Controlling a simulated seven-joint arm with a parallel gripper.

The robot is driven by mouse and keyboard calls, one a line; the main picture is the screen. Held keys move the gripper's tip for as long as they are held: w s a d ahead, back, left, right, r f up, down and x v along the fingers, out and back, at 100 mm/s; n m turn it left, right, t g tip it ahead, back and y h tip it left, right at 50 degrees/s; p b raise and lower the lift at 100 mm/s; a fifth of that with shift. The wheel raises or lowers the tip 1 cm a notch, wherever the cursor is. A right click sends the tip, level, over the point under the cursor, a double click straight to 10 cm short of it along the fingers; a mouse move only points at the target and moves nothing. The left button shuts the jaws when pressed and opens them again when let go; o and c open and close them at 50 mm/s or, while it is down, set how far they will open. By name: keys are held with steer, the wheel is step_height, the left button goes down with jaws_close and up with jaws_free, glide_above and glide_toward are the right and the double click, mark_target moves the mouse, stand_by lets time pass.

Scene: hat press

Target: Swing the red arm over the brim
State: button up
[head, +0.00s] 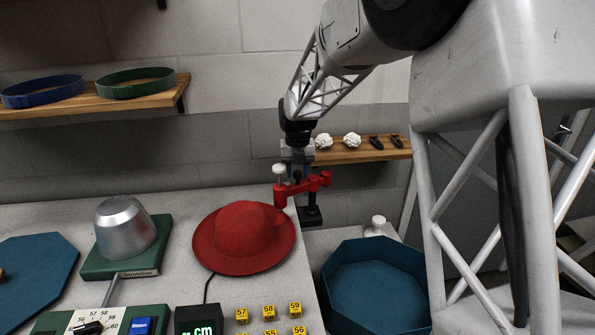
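The red felt hat (240,258) lies on the pale bench, its crown up and its brim spread flat around it. The red arm (300,187) stands behind and to the right of the hat, on a black base (311,216) at the bench's edge. It carries a pale knob (279,170) at its left end. In the picture, its left end is just above the far right of the brim. My gripper (297,172) points down right at the red arm. Its fingers are small and dark here, so I cannot tell whether they touch or grip the arm.
A metal dome on a green base (98,262) stands left of the hat. A dial panel (130,318), a cm display (199,320) and yellow numbered blocks (268,312) are in front. A blue octagonal tray (372,323) is at right. Shelves hang behind.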

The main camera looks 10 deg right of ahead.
stand_by(0.3)
steer(key=shift+r, duration=3.85)
steer(key=shift+s+d+r+m, duration=0.1)
steer(key=shift+s+r+m, duration=0.2)
steer(key=shift+s+m, duration=0.15)
steer(key=s+d+r+m+t, duration=0.1)
steer(key=s+d+r+m, duration=0.15)
steer(key=s+m, duration=0.7)
steer(key=s+d+r+m, duration=0.1)
steer(key=s+r+m, duration=0.2)
steer(key=s+m, duration=0.7)
steer(key=s+d+f+m, duration=0.1)
steer(key=s+f+m, duration=0.1)
steer(key=s+m, duration=0.5)
steer(key=s+d+f+m+t, duration=0.1)
steer(key=s+f+m, duration=0.2)
steer(key=s+m, duration=0.5)
steer(key=s, duration=1)
steer(key=shift+t, duration=0.3)
